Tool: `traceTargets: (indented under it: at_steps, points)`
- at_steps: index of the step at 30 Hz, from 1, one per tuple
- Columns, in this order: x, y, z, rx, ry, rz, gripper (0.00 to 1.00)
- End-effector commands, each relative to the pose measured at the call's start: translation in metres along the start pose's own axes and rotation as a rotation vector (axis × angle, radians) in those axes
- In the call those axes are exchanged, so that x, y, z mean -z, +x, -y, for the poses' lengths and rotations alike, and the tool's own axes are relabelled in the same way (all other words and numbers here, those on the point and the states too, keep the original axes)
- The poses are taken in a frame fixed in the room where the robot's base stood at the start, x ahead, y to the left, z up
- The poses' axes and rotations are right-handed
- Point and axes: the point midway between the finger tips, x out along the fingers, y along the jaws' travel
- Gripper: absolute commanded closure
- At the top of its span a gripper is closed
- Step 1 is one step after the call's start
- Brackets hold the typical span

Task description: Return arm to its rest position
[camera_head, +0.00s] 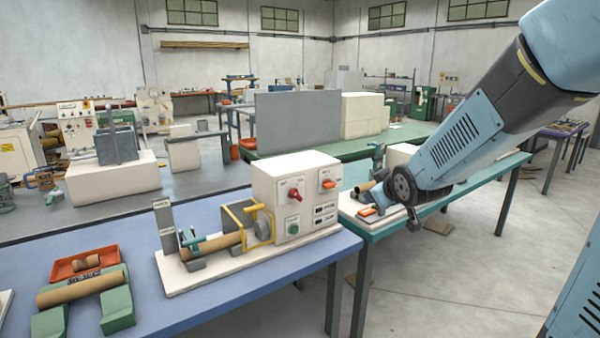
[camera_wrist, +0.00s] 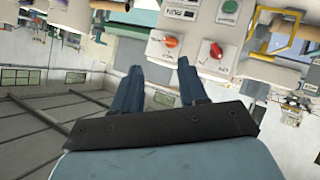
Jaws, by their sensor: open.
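My blue arm (camera_head: 480,125) reaches down from the upper right in the head view, over the green-topped table at the right. My gripper (camera_wrist: 158,66) shows in the wrist view with two dark blue fingers apart and nothing between them. The spiral winder's white control box (camera_head: 293,185) stands on the blue table, with a red knob, an orange switch and a green button. Its control panel also appears upside down in the wrist view (camera_wrist: 190,30), beyond the fingers. A brown tube (camera_head: 217,244) lies in the winder beside the yellow guard.
The blue table (camera_head: 250,296) also bears a green cradle (camera_head: 118,310) with a brown tube and a red tray (camera_head: 86,279) at the left. A green-topped table (camera_head: 378,225) stands behind the winder at the right. Open floor (camera_head: 470,280) lies at the lower right.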

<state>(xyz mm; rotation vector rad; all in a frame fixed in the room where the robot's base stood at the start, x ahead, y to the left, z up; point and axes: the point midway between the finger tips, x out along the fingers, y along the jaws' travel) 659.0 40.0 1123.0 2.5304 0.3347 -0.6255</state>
Motion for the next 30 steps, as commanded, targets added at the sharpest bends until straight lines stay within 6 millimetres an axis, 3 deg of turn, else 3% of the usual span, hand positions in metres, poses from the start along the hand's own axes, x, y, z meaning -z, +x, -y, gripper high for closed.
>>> traceTargets:
  at_steps: [10,21,25,30]
  points:
    - [-0.026,-0.101,-0.011,-0.012,0.235,0.241,0.57]
    - [-0.062,-0.215,0.017,0.023,0.486,0.478,0.57]
    - [-0.072,-0.243,0.029,0.038,0.543,0.536,0.57]
    - [-0.078,-0.260,0.037,0.049,0.576,0.575,0.57]
